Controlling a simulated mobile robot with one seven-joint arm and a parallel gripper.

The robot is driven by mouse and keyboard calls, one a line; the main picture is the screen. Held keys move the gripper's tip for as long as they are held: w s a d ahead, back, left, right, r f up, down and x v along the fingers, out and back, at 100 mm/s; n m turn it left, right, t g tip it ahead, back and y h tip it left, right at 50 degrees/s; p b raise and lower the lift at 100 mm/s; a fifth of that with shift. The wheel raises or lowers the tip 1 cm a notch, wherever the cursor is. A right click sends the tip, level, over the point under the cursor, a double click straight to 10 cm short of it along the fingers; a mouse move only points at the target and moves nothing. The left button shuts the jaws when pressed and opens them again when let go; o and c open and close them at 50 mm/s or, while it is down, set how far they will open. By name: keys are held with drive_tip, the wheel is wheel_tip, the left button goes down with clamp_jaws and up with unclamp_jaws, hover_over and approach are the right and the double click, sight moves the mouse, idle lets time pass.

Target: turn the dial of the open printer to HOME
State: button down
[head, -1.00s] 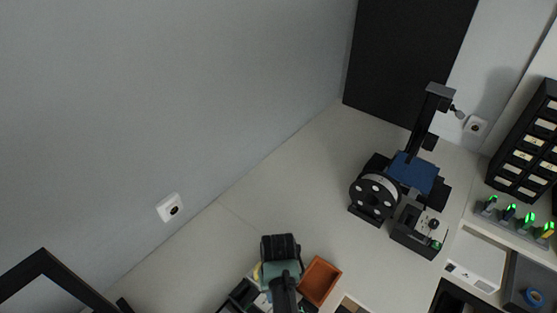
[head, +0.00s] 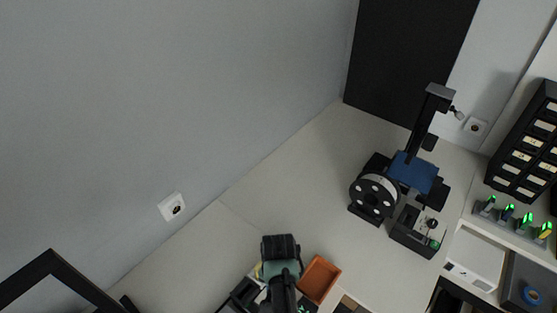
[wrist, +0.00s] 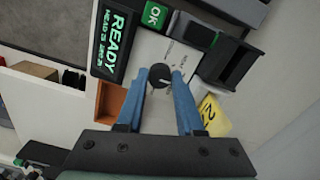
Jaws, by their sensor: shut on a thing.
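In the wrist view a black round dial (wrist: 160,75) with a white pointer mark stands on a pale panel (wrist: 150,48). The mark points to the right and slightly down. My gripper (wrist: 161,80) has its two blue fingers closed on the dial's sides. A black display (wrist: 114,42) with green text READY and a green OK button (wrist: 155,14) are beside the panel. In the head view my gripper (head: 281,268) is at the bottom middle and hides most of this printer.
An orange-brown tray (head: 319,279) lies right of my gripper. Another printer (head: 410,180) with a spool stands further right on the counter (head: 290,185). A yellow tag (wrist: 212,116) is close to my right finger. The counter between is clear.

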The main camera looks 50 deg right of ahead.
idle(0.4)
drive_tip(key=c, duration=0.5)
unclamp_jaws()
drive_tip(key=shift+c, duration=0.2)
wheel_tip(320, 180, up, 13)
drive_tip(key=b, duration=0.2)
